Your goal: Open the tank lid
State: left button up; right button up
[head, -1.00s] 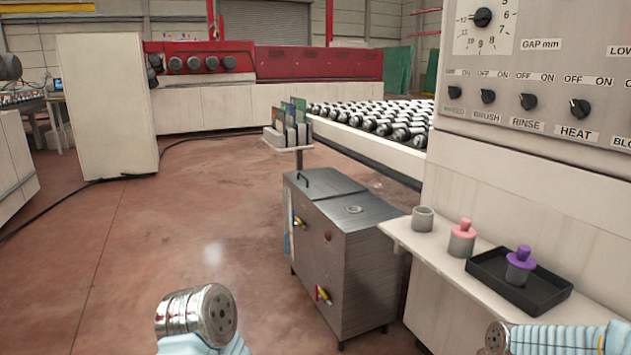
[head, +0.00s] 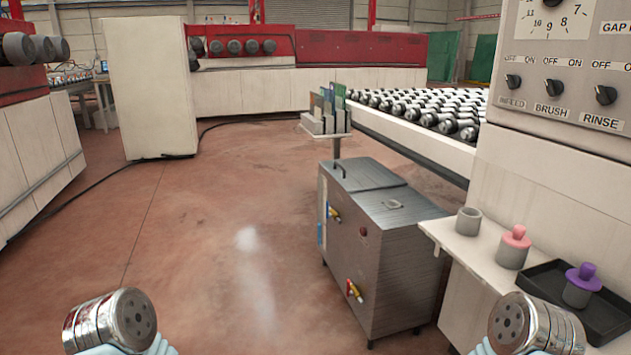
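The metal tank (head: 382,270) stands on the floor right of centre, beside the white machine. Its lid (head: 362,174) is the flat panel on the left rear part of the top, with a dark bar handle (head: 339,168) at its left edge. The lid lies flat and looks closed. My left arm shows at the bottom left and my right arm at the bottom right, both in front of the tank and apart from it. No gripper fingers show on either arm.
A shelf (head: 452,240) right of the tank holds a grey cup (head: 468,221), a pink-topped pot (head: 513,246) and a black tray (head: 609,316) with a purple-topped pot (head: 582,284). A small rack (head: 325,124) stands behind the tank. Open floor (head: 200,240) lies to the left.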

aim_at(354, 175)
jog(key=i+j+u, duration=0.15)
jog(key=i+u, duration=0.2)
jog(key=i, duration=0.15)
jog(key=i+u, duration=0.4)
jog(key=i, duration=0.15)
jog(key=i+l+u, duration=0.2)
jog(key=i+u, duration=0.15)
jog(key=i, duration=0.15)
jog(key=i+z, duration=0.1)
jog(key=i, duration=0.6)
jog(key=i+z, duration=0.15)
jog(key=i, duration=0.5)
jog(key=i+j+z, duration=0.1)
jog(key=i, duration=0.6)
jog(key=i+j+z, duration=0.1)
jog(key=i+z, duration=0.2)
jog(key=i, duration=0.15)
jog(key=i+j+z, duration=0.3)
jog(key=i, duration=0.2)
jog(key=i+j+z, duration=0.3)
jog(key=i+l, duration=0.05)
jog(key=i, duration=0.1)
